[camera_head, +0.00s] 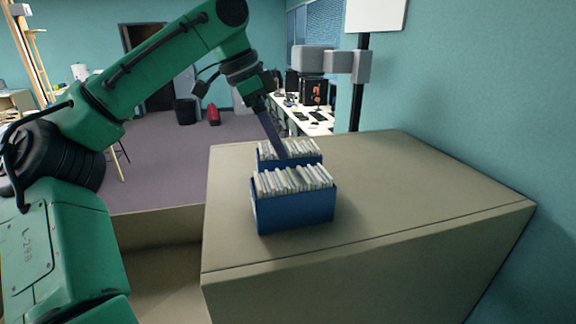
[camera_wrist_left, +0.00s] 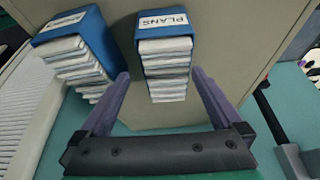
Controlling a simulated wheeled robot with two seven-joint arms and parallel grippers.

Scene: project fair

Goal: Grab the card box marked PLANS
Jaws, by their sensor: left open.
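The card box marked PLANS (camera_wrist_left: 165,52) is blue, filled with white cards, and its label shows upside down in the left wrist view. My left gripper (camera_wrist_left: 160,74) is open, with one finger on each side of this box and a gap to both. In the head view, my left gripper (camera_head: 279,150) reaches down at the far blue box (camera_head: 318,157), which the near box and a finger partly hide. That far box is probably PLANS, though no label is readable there. My right gripper is not in view.
A second blue card box (camera_head: 296,210) stands close in front of the far one; a second box also shows in the left wrist view (camera_wrist_left: 88,38). Both stand on a beige cabinet top (camera_head: 420,185), clear to the right. A teal wall (camera_head: 480,100) bounds the right side.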

